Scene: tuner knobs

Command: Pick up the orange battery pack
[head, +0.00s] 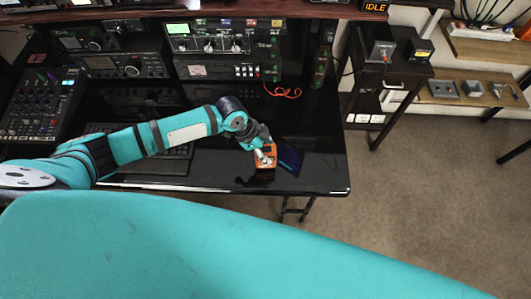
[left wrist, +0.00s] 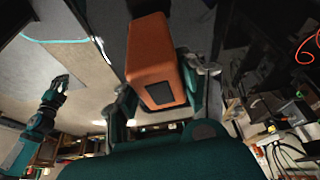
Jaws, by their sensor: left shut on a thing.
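The orange battery pack (head: 265,160) is over the right part of the glossy black desk, near its front edge. My left gripper (head: 265,154) is shut on it from above. In the left wrist view the pack (left wrist: 155,55) fills the space between the two fingers (left wrist: 163,88), with a dark square patch on its near end. I cannot tell whether the pack touches the desk. A teal arm, apparently my right one, shows small at the left of the left wrist view, with its gripper (left wrist: 58,86) too small to read.
A dark blue flat device (head: 290,157) lies close to the right of the pack. Radio units (head: 222,45) and a mixer (head: 38,105) stand along the back and left. The desk front (head: 325,175) is clear at right.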

